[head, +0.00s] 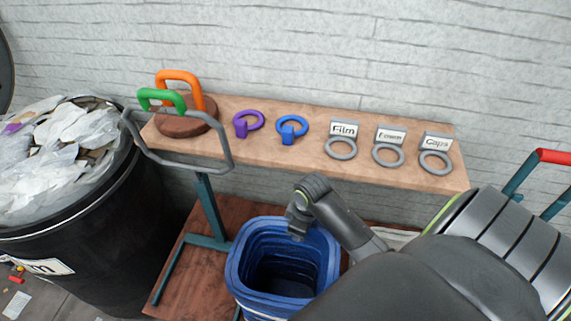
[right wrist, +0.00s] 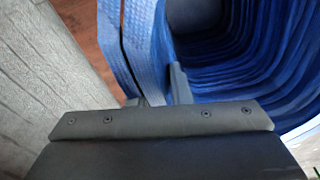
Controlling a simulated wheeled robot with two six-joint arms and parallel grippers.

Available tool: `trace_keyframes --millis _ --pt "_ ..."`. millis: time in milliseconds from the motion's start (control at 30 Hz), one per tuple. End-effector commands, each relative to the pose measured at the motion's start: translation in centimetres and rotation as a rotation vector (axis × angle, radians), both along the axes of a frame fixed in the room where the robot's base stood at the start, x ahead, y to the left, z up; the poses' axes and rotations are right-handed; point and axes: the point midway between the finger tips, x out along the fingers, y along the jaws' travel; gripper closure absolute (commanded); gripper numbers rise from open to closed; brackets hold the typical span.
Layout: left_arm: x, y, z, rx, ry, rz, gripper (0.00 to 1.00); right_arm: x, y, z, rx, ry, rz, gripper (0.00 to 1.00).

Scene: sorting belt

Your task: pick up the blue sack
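The blue sack (head: 240,262) stands upright and open-mouthed below the wooden shelf, in the lower middle of the head view. Its ribbed walls and hollow inside also fill the upper right of the right wrist view (right wrist: 240,75). My right gripper (head: 297,228) reaches down at the sack's far rim. In the right wrist view, its two fingers (right wrist: 160,92) stand close together, one on each side of the blue rim, and appear shut on it. The sack's lower part is partly hidden. My left gripper is not in view.
A wooden shelf (head: 270,155) above holds coloured rings and grey rings with labels. A full black bin (head: 100,235) stands at left. A grey handle frame (head: 190,165) on a teal post is close left of the sack. A wall runs behind.

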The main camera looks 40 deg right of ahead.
Motion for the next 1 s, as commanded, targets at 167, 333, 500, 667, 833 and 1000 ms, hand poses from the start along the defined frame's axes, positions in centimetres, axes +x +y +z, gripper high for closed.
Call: trace_keyframes --millis 167,333,500,667,833,1000 --pt "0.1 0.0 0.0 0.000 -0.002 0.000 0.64 0.0 0.0 0.0 -0.001 0.000 -0.001 1.00" --pt "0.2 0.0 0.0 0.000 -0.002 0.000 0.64 0.0 0.0 0.0 -0.001 -0.002 -0.001 1.00" --pt "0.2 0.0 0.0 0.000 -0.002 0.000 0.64 0.1 -0.1 0.3 -0.003 -0.003 -0.001 1.00" --pt "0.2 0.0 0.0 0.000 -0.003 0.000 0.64 0.1 -0.1 2.2 -0.002 -0.006 0.000 1.00" --pt "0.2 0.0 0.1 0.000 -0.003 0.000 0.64 0.2 -0.1 5.8 -0.004 -0.008 0.001 1.00" --pt "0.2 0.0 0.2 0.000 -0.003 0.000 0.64 0.1 -0.1 8.7 -0.002 -0.006 0.000 1.00"
